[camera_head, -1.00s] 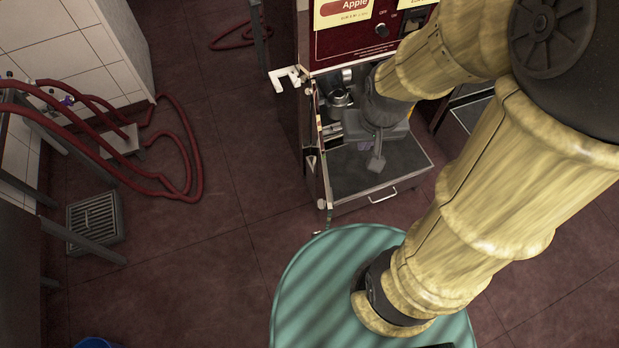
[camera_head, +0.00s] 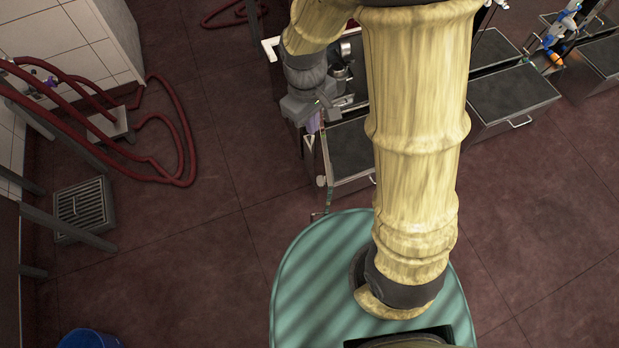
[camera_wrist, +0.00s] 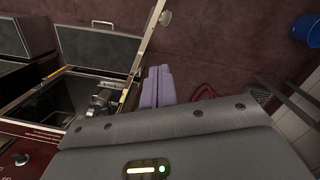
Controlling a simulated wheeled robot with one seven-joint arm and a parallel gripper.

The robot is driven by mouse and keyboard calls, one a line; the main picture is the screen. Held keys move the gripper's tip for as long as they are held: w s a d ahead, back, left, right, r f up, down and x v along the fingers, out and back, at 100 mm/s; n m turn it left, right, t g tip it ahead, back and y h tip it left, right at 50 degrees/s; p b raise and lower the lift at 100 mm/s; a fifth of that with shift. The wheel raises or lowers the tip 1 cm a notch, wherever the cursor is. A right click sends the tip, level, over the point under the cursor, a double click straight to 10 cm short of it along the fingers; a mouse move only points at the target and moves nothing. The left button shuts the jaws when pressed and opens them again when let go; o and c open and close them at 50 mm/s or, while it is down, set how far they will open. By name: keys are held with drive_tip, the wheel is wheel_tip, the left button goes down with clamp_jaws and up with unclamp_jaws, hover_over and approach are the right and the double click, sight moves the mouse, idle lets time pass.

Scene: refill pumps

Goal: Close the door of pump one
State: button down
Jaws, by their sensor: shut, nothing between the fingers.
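The door of the pump (camera_head: 308,145) stands swung out from the cabinet and shows nearly edge-on in the head view. In the wrist view the door (camera_wrist: 147,42) is a thin pale strip with a round knob at its outer end. My gripper (camera_head: 313,122) is shut and empty, its purple fingers beside the door's left, outer side. In the wrist view the fingers (camera_wrist: 158,72) lie just right of the door strip; I cannot tell whether they touch it. My arm hides much of the pump's front.
The pump's dark-topped shelf (camera_head: 350,150) juts out right of the door. Another pump's shelf (camera_head: 510,95) is further right. A red hose (camera_head: 185,150) lies on the left floor near a grey grate (camera_head: 84,208). The floor between hose and door is clear.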

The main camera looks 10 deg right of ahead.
drive_tip(key=a+f+n+g+h+b, duration=0.1)
drive_tip(key=a+f+n+b, duration=0.1)
drive_tip(key=a+f+n, duration=0.2)
wheel_tip(320, 180, down, 4)
drive_tip(key=shift+w+a+r+b, duration=0.1)
drive_tip(key=shift+w+a+b, duration=0.3)
drive_tip(key=shift+a, duration=0.8)
drive_tip(key=shift+s, duration=0.1)
drive_tip(key=s+d+f+b, duration=0.1)
drive_tip(key=s+d+f, duration=0.2)
drive_tip(key=f, duration=0.6)
drive_tip(key=d, duration=0.2)
drive_tip(key=shift+d+f, duration=0.3)
drive_tip(key=shift+f, duration=0.1)
drive_tip(key=shift+d, duration=0.1)
